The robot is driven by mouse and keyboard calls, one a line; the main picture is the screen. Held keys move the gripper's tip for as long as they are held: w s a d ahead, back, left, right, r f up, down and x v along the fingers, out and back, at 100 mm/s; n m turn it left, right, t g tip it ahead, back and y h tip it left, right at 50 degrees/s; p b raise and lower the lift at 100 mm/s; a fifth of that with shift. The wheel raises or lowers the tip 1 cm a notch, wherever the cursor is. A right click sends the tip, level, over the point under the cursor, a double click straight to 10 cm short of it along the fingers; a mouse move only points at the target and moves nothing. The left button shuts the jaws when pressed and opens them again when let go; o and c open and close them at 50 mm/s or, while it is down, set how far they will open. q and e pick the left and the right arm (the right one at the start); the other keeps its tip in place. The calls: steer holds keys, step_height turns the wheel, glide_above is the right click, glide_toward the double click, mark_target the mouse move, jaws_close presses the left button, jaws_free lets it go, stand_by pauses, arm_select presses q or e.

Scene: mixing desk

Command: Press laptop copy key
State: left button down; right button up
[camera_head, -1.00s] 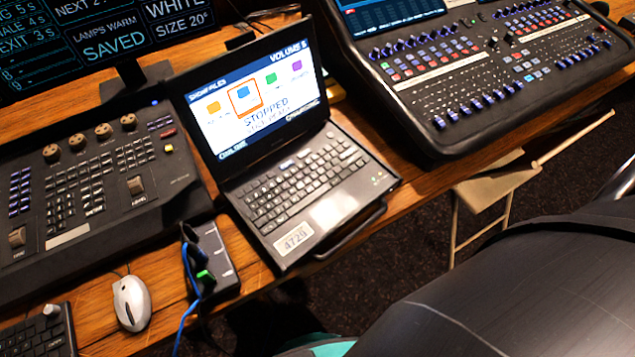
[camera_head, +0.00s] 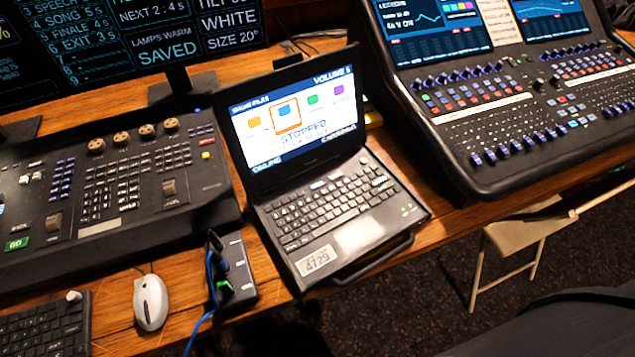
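The laptop (camera_head: 335,205) stands open in the middle of the desk. Its screen (camera_head: 292,119) shows coloured file icons, the second one boxed in orange, and the word STOPPED. Its black keyboard (camera_head: 333,207) is uncovered, but the key labels are too small to read, so I cannot tell which is the copy key. A label reading 4729 (camera_head: 318,261) sits at its front left corner. Neither of my grippers shows in this view.
A lighting console (camera_head: 110,185) is left of the laptop, a mixing console (camera_head: 510,95) right. A small box with blue cable (camera_head: 236,268), a mouse (camera_head: 150,302) and a keyboard (camera_head: 48,325) lie in front. A folding chair (camera_head: 520,240) stands beyond the desk's front edge.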

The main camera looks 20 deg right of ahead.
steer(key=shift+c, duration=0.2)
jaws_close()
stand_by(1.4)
